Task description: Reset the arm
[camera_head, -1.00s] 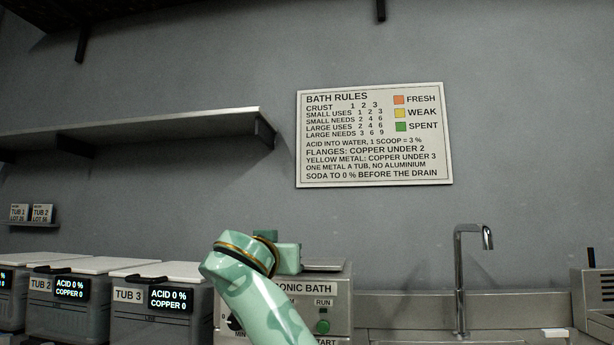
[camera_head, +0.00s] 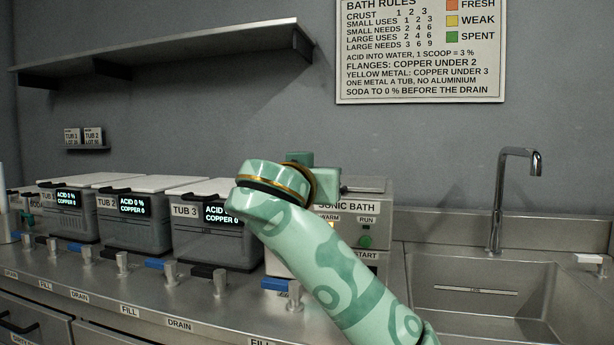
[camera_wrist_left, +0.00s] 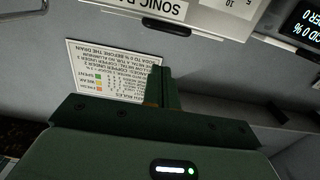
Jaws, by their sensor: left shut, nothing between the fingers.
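My left gripper (camera_wrist_left: 163,88) shows in the left wrist view, its dark green fingers closed together with nothing between them. Beyond it is the grey wall with the rules sign (camera_wrist_left: 112,70), upside down in that view. The sonic bath (camera_wrist_left: 205,20) is at the top edge there. In the head view one of my green patterned arms (camera_head: 350,270) rises from the lower right to a bent joint in front of the sonic bath (camera_head: 380,208) and hides part of it. No gripper fingers can be made out in the head view. My right gripper is not seen.
Several lidded tubs, such as tub 3 (camera_head: 185,232), stand left of the bath on the steel counter (camera_head: 210,300). Valves with blue and black handles line its front. A sink (camera_head: 480,290) with a tall tap (camera_head: 498,200) is at right. A shelf (camera_head: 170,55) hangs above.

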